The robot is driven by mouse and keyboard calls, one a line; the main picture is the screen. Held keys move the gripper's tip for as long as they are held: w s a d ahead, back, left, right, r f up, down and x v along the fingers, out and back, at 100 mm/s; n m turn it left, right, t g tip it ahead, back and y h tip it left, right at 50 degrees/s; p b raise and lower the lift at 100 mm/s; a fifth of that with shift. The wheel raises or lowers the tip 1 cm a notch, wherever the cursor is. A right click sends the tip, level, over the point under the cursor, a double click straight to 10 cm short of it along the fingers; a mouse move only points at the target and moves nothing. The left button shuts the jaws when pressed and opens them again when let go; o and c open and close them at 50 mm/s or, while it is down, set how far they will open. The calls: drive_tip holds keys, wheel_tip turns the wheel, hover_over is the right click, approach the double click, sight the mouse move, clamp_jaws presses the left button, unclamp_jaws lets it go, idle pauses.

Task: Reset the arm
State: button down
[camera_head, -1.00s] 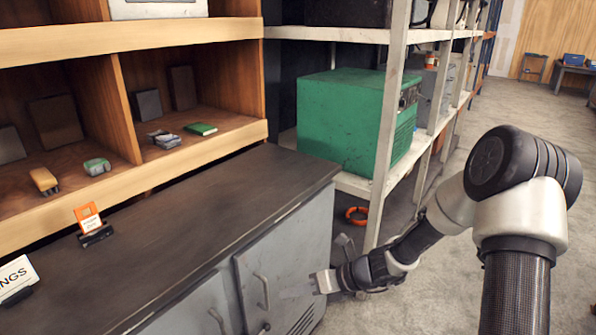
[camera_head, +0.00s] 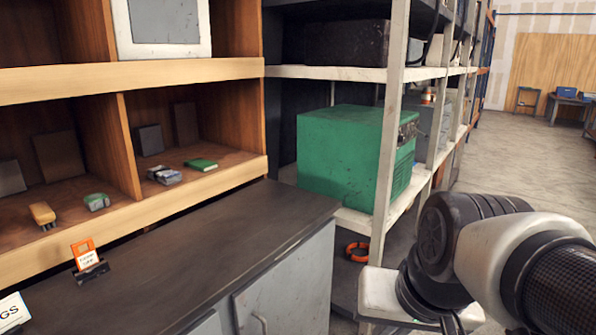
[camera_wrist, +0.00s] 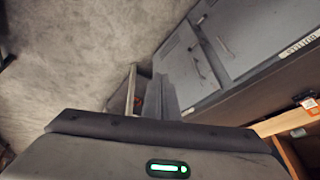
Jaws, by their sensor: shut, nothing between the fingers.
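My gripper shows in the wrist view, with its dark housing and green light across the bottom and its narrow grey fingers (camera_wrist: 166,98) together above it. Nothing shows between the fingers. They point over the floor beside the grey cabinet. In the head view, my arm is folded at the lower right, and the gripper is out of that picture.
The grey cabinet (camera_head: 285,285) with its dark top (camera_head: 210,240) stands close at the left, below wooden cubbies (camera_head: 190,69). A metal shelf (camera_head: 388,150) holds a green box (camera_head: 345,155). An orange ring (camera_head: 356,252) lies below it. Open floor (camera_head: 520,150) extends at the right.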

wheel_tip(320, 180, up, 18)
drive_tip(key=s+d+n+p, duration=0.1)
drive_tip(key=p, duration=1.5)
drive_tip(key=shift+s+d+f+n+t+h, duration=0.15)
drive_tip(key=shift+s+d+n+t+h, duration=0.15)
drive_tip(key=shift+s+d+n+t, duration=0.1)
